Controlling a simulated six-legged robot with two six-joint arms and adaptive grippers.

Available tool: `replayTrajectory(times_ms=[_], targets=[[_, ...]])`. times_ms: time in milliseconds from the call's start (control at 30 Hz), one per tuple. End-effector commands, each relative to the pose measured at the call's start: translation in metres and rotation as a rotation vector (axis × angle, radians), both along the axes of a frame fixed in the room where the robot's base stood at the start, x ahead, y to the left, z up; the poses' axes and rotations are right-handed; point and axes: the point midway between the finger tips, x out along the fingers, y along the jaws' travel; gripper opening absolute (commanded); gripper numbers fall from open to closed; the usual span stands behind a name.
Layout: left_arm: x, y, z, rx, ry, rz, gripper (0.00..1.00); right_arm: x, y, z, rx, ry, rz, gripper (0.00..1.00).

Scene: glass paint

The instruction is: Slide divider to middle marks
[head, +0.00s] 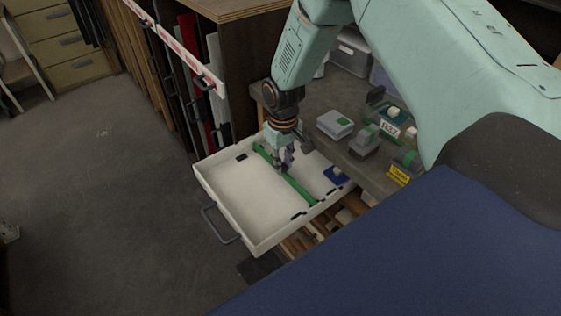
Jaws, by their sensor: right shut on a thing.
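A white open drawer (221,186) with a grey handle is pulled out in the middle of the head view. A long green divider (301,192) lies across the inside of the drawer, from its back wall toward the front right wall. Small dark marks (241,156) show on the drawer's walls. My right gripper (286,163) reaches down from above and is shut on the divider near its far half. The fingers hide part of the divider there. My left gripper is not in view.
Upright panels (190,70) stand behind.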

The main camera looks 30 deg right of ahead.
Motion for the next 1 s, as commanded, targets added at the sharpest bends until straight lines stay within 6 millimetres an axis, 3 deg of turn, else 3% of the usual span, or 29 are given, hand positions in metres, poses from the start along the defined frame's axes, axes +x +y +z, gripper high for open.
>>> replayTrajectory(times_ms=[267, 300, 533, 867, 1000], targets=[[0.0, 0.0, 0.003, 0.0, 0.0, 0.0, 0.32, 0.001, -0.004, 0.003, -0.001, -0.001, 0.001, 0.0], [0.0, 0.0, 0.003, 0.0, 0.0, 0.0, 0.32, 0.001, -0.004, 0.003, -0.001, -0.001, 0.002, 0.23], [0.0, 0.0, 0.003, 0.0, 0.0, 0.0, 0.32, 0.001, -0.004, 0.002, -0.001, -0.001, 0.001, 0.42], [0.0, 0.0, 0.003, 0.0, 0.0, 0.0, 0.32, 0.001, -0.004, 0.003, -0.001, -0.001, 0.0, 0.43], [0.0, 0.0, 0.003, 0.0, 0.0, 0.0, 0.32, 0.002, -0.004, 0.016, 0.0, -0.004, -0.001, 0.43]])
